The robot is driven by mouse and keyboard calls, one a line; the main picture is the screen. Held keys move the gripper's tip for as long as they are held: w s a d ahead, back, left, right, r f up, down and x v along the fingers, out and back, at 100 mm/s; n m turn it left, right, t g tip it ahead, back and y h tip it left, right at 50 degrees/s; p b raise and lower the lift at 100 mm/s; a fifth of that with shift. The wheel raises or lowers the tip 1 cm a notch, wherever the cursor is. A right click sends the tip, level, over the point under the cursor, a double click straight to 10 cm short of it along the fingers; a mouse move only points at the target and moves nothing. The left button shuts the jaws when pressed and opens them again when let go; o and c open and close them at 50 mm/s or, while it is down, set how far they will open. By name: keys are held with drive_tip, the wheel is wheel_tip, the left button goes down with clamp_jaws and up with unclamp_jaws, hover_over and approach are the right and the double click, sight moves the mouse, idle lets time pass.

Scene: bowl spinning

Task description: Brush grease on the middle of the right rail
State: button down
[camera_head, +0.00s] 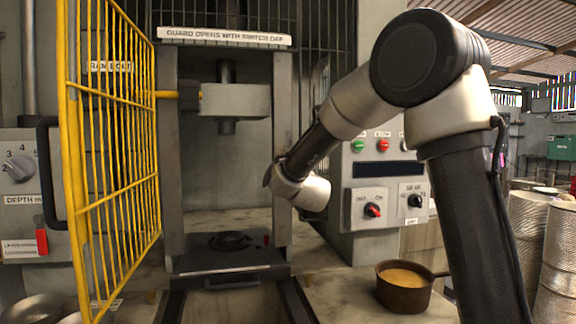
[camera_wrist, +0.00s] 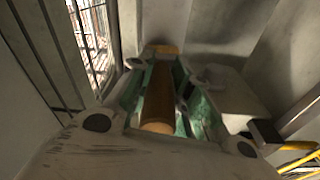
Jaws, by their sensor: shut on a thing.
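My gripper (camera_wrist: 165,70) shows in the wrist view, its green-padded fingers shut on a brown, round-handled tool, apparently the brush (camera_wrist: 157,98). Its far end looks orange-brown; bristles are not clear. In the head view my arm reaches to the press's right upright, and the gripper and brush are hidden there. Two dark rails run forward from the press bed; the right rail (camera_head: 297,301) is at the lower middle, apart from my visible wrist. A brown pot of yellow-orange grease (camera_head: 403,273) stands on the bench at the lower right.
The yellow mesh guard (camera_head: 110,150) stands open at the left. The press bed (camera_head: 225,262) carries a dark round piece under the ram (camera_head: 228,100). A control panel (camera_head: 375,190) is behind my arm. Ribbed drums (camera_head: 553,250) stand at the far right.

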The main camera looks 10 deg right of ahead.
drive_tip(key=shift+f, duration=7.5)
drive_tip(key=shift+w+r, duration=0.15)
drive_tip(key=shift+r, duration=12.05)
drive_tip(key=s, duration=0.9)
drive_tip(key=shift+s, duration=0.15)
